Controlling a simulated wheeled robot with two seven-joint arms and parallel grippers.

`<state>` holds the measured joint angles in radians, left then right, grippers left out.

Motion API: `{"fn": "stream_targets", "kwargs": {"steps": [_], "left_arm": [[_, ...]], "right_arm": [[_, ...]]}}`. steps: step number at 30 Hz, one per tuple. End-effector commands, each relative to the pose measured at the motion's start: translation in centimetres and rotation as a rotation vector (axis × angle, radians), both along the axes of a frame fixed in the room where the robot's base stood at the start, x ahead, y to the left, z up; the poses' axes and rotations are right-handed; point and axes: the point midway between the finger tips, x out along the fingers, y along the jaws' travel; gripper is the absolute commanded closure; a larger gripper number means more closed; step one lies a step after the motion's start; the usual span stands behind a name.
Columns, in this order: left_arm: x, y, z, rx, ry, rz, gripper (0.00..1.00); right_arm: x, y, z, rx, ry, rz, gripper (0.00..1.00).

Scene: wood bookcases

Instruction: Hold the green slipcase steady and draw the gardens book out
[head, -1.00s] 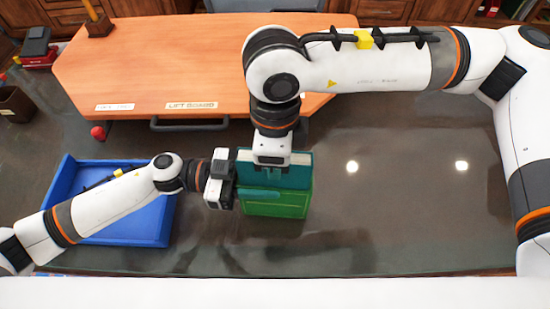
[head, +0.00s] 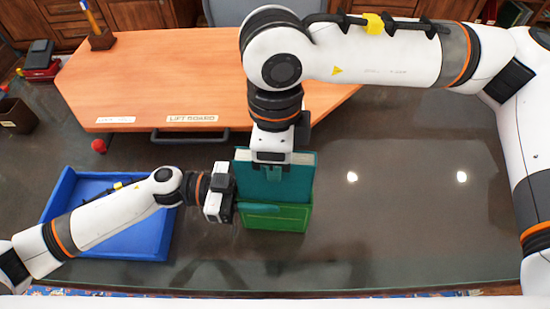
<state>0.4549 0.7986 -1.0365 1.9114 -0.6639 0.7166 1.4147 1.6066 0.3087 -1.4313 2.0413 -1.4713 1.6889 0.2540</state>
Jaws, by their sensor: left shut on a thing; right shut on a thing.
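The green slipcase (head: 272,217) stands upright on the dark table in the middle of the head view. A teal book (head: 287,188), which I take to be the gardens book, rises out of its top with pale page edges showing. My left gripper (head: 234,205) is shut on the slipcase at its left side. My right gripper (head: 273,167) comes down from above and is shut on the teal book near its top edge. The fingertips of both grippers are partly hidden.
A blue tray (head: 63,196) lies at the left, under my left arm. An orange-brown board (head: 150,75) marked "LIFT BOARD" is behind. A dark brown box (head: 17,116) and a pen holder (head: 101,40) stand at the far left. The table at the right is clear.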

Motion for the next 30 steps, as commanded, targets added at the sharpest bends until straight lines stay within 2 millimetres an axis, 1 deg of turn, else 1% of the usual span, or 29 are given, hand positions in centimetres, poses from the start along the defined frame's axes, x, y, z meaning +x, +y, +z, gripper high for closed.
{"fn": "stream_targets", "kwargs": {"steps": [21,30], "left_arm": [[-0.1,0.0,-0.2,0.003,0.003,0.000,0.85],[-0.1,0.0,-0.2,0.003,0.003,0.000,0.85]], "right_arm": [[0.0,0.0,3.5,0.001,-0.001,0.000,1.00],[0.0,0.0,4.2,0.002,-0.002,0.000,1.00]]}}
